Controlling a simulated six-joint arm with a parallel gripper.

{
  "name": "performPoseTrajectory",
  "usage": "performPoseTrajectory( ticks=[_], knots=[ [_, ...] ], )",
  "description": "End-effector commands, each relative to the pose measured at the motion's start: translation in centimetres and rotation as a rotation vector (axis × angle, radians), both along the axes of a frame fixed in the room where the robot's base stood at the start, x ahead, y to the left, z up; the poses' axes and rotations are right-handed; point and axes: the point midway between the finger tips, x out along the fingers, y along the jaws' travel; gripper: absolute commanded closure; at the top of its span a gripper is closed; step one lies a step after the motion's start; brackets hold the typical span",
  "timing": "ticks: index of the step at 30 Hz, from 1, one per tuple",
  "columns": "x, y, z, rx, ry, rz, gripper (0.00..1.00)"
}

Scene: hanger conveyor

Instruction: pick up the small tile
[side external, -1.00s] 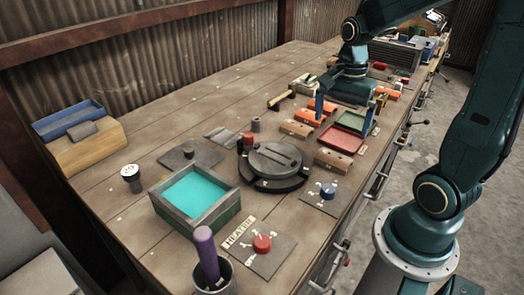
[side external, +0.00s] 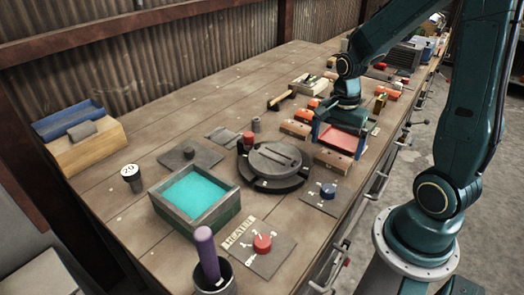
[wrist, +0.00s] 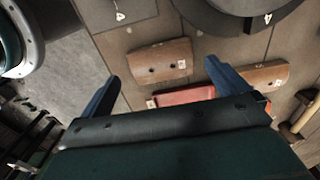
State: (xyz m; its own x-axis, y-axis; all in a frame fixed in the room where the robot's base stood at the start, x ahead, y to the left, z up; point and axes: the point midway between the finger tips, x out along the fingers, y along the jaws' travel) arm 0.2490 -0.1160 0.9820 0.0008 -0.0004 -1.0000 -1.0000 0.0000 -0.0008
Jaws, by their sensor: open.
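Several curved, tile-like pieces lie on the bench, and I cannot tell which one is the small tile. A brown piece (side external: 333,160) lies in front of the red tray (side external: 342,144), and it also shows in the wrist view (wrist: 160,61). Another brown piece (side external: 295,129) lies left of the tray, also in the wrist view (wrist: 262,77). Smaller orange pieces (side external: 302,115) lie behind it. My gripper (side external: 338,143) is open, low over the tray, with its blue fingers apart. In the wrist view my gripper (wrist: 161,74) hides most of the tray.
A round dark turntable (side external: 274,165) stands left of my gripper. A blue knob on a plate (side external: 327,190) is in front. A teal-filled box (side external: 196,198), a red knob (side external: 262,243) and a cup with a purple rod (side external: 206,255) are nearer. A hammer (side external: 282,100) lies behind.

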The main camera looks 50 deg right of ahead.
Motion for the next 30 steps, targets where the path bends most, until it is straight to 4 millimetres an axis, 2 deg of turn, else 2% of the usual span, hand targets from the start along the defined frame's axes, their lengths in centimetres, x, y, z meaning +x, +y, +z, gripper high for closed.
performPoseTrajectory(
  ticks=[12,30],
  knots=[
    [0.1,0.1,-3.8,0.001,0.003,0.001,0.00],
    [0.1,0.0,-4.2,-0.001,0.001,0.001,0.00]
  ],
)
